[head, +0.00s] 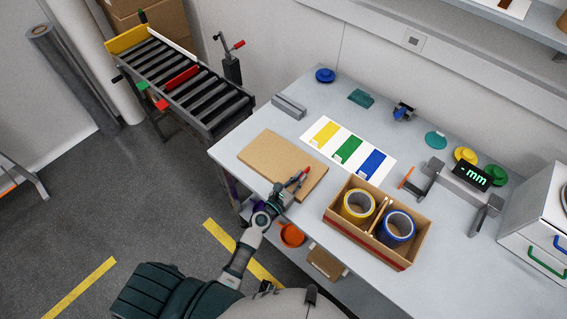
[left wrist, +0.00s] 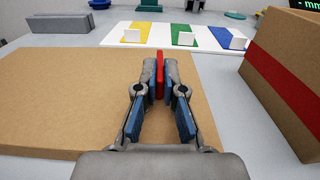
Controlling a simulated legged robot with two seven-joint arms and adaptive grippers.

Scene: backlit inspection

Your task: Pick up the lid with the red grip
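The lid is a flat tan slab (head: 265,155) at the left end of the grey worktable. It fills much of the left wrist view (left wrist: 60,95). Its red grip (head: 304,173) stands upright near the slab's right side. My left gripper (head: 298,181) reaches over the slab's near edge to this grip. In the left wrist view the fingertips have closed in on both sides of the red grip (left wrist: 159,75), whose lower part is partly hidden. The slab looks flat on the table; I see no clear gap beneath it. My right gripper is not in view.
A divided cardboard box (head: 408,257) with yellow and blue tape rolls stands to the right. A white sheet with coloured panels (head: 347,147) lies behind the slab. A grey block (head: 289,106) stands at the back left. A roller conveyor (head: 180,80) is beyond the table.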

